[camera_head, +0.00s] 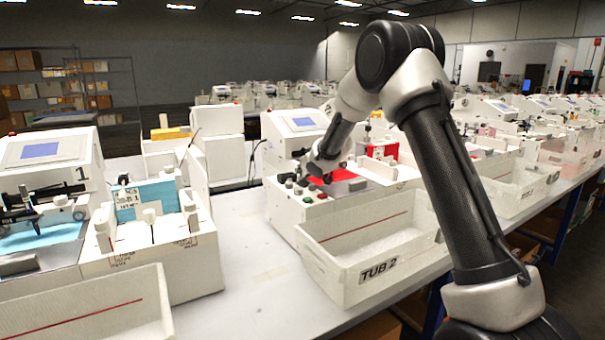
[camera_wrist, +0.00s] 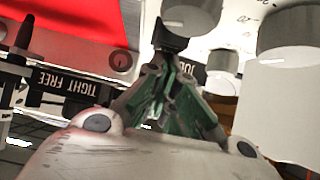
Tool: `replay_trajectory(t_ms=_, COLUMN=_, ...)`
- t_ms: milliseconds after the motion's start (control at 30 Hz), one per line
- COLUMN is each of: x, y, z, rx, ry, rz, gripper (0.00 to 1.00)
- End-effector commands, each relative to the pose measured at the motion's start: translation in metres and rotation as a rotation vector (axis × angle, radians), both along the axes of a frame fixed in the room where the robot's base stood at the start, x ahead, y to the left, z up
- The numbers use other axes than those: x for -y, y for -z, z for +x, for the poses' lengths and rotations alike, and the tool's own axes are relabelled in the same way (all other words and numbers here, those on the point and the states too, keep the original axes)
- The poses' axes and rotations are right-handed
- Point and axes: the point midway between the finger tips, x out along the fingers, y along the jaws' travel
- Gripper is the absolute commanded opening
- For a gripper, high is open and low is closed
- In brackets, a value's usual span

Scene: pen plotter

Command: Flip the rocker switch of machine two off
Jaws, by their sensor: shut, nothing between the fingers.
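Machine two (camera_head: 290,128) is the white plotter with a blue screen, behind the bin labelled TUB 2. My gripper (camera_head: 318,176) is low over its front deck, beside a red sheet (camera_head: 345,177). In the wrist view my gripper (camera_wrist: 170,42) is shut, its tips together and empty, close to a white surface and a dark plate with upside-down lettering. I cannot tell whether the tips touch anything. I cannot make out the rocker switch or its position; the gripper may hide it. Dark, red and green buttons (camera_head: 307,198) sit on the machine's front left corner.
TUB 2 (camera_head: 378,272) stands in front of machine two. Machine one (camera_head: 42,165) is at the left. White knobs (camera_wrist: 285,75) and a dark TIGHT FREE plate (camera_wrist: 68,82) are close to the gripper. Bare table (camera_head: 235,235) lies between the machines.

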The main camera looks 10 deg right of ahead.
Motion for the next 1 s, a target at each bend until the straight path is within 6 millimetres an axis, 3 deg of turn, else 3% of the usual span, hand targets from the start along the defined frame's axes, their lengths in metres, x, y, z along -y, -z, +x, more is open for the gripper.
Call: replay_trajectory(t_ms=1000, x=0.005, y=0.003, z=-0.018, rx=-0.011, ry=0.001, rz=-0.003, gripper=0.00)
